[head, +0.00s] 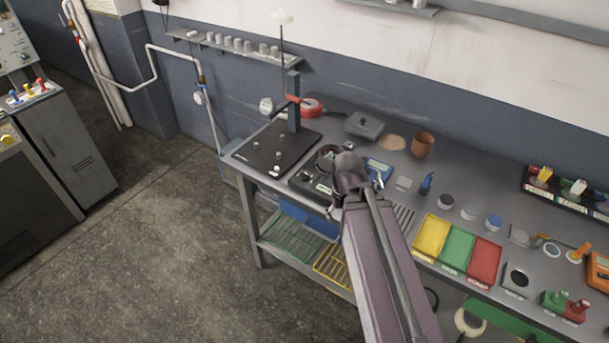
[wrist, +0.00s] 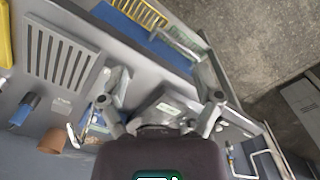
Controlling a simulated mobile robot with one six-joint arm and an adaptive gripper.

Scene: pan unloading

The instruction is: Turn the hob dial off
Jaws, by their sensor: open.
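The dark hob (head: 302,186) stands on the steel bench with a round pan (head: 326,155) on it, partly hidden by my arm. A small light spot (head: 306,176) on the hob may be its dial; its setting is too small to read. My gripper (wrist: 160,98) is open and empty in the wrist view, its two fingers spread wide. The hob (wrist: 166,107) shows between and beyond the fingers, with a pale label on its front part. The gripper is over the hob; in the head view my arm hides most of it. I cannot tell whether a finger touches anything.
A black board (head: 262,150) with small knobs and a post stands left of the hob. A blue box (head: 379,168), a slotted grate (head: 402,216) and yellow, green and red trays (head: 433,236) lie to the right. A brown pot (head: 422,145) stands behind.

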